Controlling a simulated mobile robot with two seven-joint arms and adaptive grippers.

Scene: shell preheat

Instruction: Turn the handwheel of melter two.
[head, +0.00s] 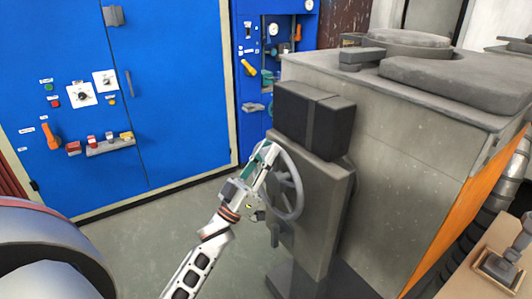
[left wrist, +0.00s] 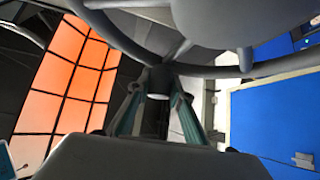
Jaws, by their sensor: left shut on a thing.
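The grey handwheel (head: 291,184) stands on the front of the grey melter housing (head: 318,215), facing left in the head view. My left gripper (head: 266,156) is at the wheel's upper left rim, its fingers shut on it. In the left wrist view the handwheel (left wrist: 225,70) crosses the top, with its rim and spokes close to the camera. The two fingers of my left gripper (left wrist: 157,98) close around a dark part of the wheel in the middle. The exact contact is partly hidden by the fingers. My right gripper is not in view.
A blue cabinet (head: 170,95) with switches and an orange handle (head: 50,136) stands at the left. A blue panel (head: 262,70) with gauges stands behind the melter. Grey floor (head: 160,235) is clear between cabinet and melter. Orange panels (left wrist: 65,80) show in the left wrist view.

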